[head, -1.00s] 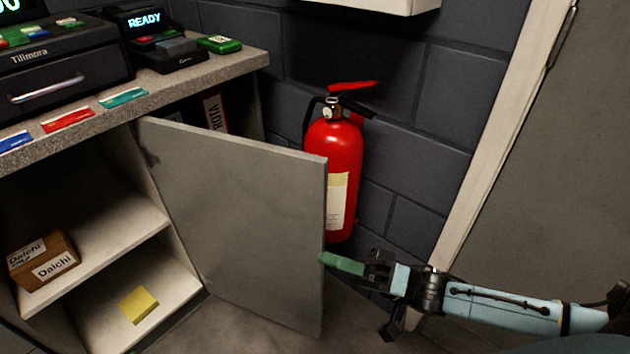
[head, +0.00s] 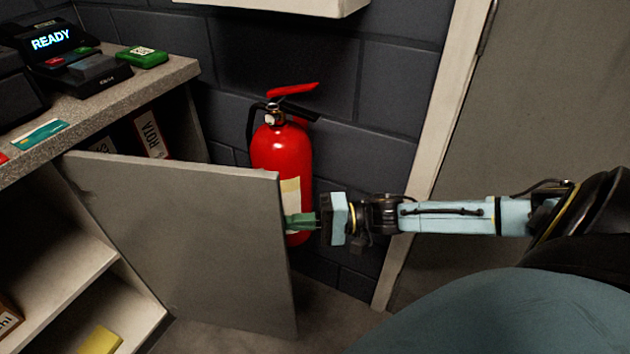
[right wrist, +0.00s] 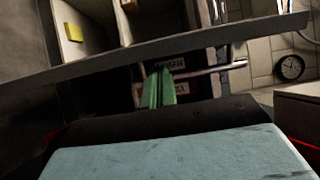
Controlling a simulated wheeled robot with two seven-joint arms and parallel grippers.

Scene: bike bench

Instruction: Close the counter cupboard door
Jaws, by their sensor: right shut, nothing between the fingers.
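The grey cupboard door (head: 190,240) stands open, swung out from the counter (head: 150,85) toward the fire extinguisher. In the right wrist view the door (right wrist: 170,47) crosses the upper part as a slanted panel. My right gripper (head: 300,221) has its green fingers shut and empty. They are at the door's free edge, on the extinguisher side; I cannot tell whether they touch it. The green fingers (right wrist: 158,88) also show in the right wrist view, below the panel. My left gripper is not in view.
A red fire extinguisher (head: 281,155) stands against the dark block wall just behind the fingers. Open shelves (head: 60,250) hold a box and a yellow note (head: 99,341). A card reader (head: 75,70) and green box (head: 141,57) sit on the counter.

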